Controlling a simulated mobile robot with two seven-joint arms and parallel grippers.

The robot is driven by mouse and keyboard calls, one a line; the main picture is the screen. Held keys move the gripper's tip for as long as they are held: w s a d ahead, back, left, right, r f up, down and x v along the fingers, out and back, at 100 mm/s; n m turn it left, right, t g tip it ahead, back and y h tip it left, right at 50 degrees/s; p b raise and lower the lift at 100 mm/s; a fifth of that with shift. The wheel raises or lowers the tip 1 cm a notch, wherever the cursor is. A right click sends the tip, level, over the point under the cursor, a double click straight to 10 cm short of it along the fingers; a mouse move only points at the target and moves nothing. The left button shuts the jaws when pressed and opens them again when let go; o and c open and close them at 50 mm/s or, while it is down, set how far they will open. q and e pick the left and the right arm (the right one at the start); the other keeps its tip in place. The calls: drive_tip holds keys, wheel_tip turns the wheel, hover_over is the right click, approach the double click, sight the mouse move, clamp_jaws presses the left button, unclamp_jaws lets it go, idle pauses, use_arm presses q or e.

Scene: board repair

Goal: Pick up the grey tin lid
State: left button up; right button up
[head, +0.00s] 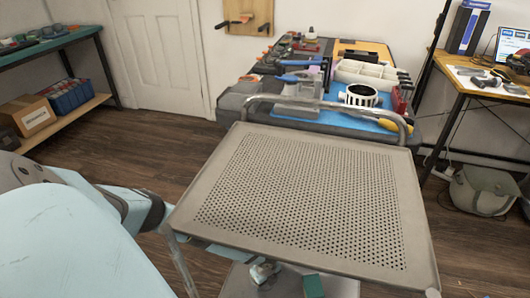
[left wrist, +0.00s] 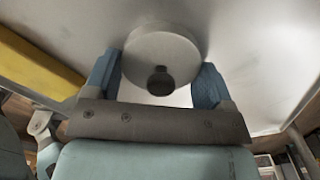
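The grey tin lid (left wrist: 162,48) is a round, pale grey disc with a dark round knob (left wrist: 160,81). It shows in the left wrist view, in front of a smooth grey metal surface. My left gripper (left wrist: 160,72) has its two blue fingers spread wide, one on each side of the lid. The gaps are too small to tell whether the fingers touch its rim. I do not make out the lid in the head view. My right gripper is in neither view.
The trolley's perforated top (head: 310,200) is empty. Below its front edge, a green block (head: 314,286) and a small pale item show on a lower level. A yellow thing (left wrist: 40,66) lies left of the gripper. A cluttered bench (head: 345,90) stands behind.

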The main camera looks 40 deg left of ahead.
use_arm(q)
drive_tip(key=shift+c, duration=1.3)
